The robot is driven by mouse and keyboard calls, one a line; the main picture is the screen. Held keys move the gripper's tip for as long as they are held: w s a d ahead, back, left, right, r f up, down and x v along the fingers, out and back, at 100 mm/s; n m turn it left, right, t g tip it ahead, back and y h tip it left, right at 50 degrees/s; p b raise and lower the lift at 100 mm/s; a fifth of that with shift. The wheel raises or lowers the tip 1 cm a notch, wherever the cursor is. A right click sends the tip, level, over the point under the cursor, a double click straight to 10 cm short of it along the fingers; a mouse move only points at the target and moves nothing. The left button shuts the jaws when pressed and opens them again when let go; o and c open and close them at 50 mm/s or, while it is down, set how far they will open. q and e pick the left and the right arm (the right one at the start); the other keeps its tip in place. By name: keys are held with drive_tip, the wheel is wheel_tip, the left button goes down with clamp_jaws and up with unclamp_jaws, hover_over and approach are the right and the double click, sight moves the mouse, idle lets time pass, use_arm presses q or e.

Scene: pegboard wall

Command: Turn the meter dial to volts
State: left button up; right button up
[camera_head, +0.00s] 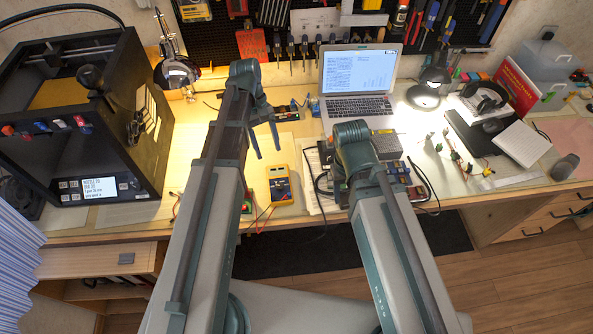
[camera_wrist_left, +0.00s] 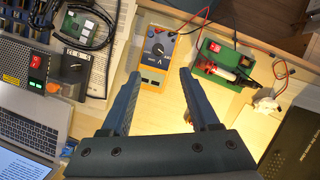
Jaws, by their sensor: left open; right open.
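The meter is a yellow-orange multimeter (camera_head: 283,186) lying on the bench between my two arms. In the left wrist view the meter (camera_wrist_left: 145,62) has a dark round dial (camera_wrist_left: 158,49) with a light pointer mark; its labels are too small to read surely. My left gripper (camera_head: 269,152) is open and empty, behind the meter in the head view and apart from it. In the left wrist view the left gripper's fingertips (camera_wrist_left: 160,74) are spread, with the meter showing between and beyond them. My right gripper's fingers are hidden by its own arm.
A green device with a red-and-white part (camera_wrist_left: 228,66) and leads sits beside the meter. An open laptop (camera_head: 358,82) stands behind. A power-supply box (camera_wrist_left: 24,68) and cables lie on the meter's other side. Bare bench shows around the left gripper.

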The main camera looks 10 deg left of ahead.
sight(280, 185)
use_arm(q)
drive_tip(key=shift+w+r, duration=0.15)
drive_tip(key=shift+w, duration=0.15)
use_arm(e)
drive_tip(key=shift+d, duration=0.3)
use_arm(q)
drive_tip(key=b+x, duration=1.3)
drive_tip(key=shift+s+d+f, duration=0.1)
drive_tip(key=shift+f, duration=0.25)
use_arm(e)
wheel_tip(280, 185, down, 13)
drive_tip(key=shift+r, duration=0.2)
use_arm(q)
clamp_jaws()
